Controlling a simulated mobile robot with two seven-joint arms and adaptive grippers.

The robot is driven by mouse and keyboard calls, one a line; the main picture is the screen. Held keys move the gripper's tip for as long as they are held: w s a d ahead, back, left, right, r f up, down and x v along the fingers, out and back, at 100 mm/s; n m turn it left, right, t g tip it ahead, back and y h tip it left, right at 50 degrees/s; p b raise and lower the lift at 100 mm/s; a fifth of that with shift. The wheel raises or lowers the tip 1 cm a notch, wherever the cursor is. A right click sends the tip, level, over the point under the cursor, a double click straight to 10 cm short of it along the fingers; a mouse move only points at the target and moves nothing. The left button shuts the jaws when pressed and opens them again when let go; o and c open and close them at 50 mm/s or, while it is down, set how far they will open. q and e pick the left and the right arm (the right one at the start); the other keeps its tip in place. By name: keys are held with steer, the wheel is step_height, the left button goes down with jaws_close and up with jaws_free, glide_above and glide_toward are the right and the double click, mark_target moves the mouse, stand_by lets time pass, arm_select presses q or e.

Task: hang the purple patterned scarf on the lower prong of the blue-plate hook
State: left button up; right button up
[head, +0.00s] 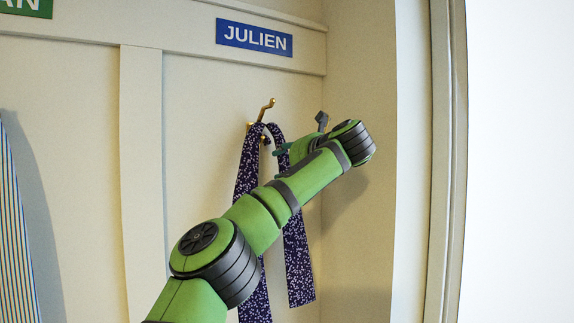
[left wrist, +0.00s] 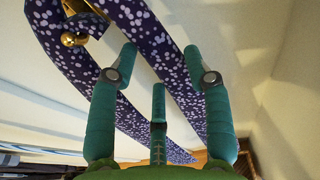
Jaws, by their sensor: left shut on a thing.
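The purple patterned scarf (head: 298,265) hangs in two long tails below the brass hook (head: 265,108) under the blue JULIEN plate (head: 254,38). Its bend arches close around the hook's lower prong, whose ball end (left wrist: 70,40) shows between the two strands in the left wrist view. I cannot tell whether the scarf rests on that prong. My left gripper (head: 283,149) is right of the hook, at the right-hand strand. My left arm hides part of both tails. My right gripper is not in view.
A wall corner and side panel (head: 370,240) stand close to the right of my left gripper. A striped cloth (head: 12,230) hangs at the far left, and part of a green plate (head: 28,6) shows above it. The panel left of the scarf is clear.

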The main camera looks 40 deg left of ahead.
arm_select(q)
steer(key=o, duration=1.3)
steer(key=shift+c, duration=0.2)
steer(key=shift+d, duration=0.2)
steer(key=v, duration=1.1)
steer(key=shift+d+r, duration=0.15)
steer(key=shift+d, duration=0.15)
steer(key=shift+s, duration=0.15)
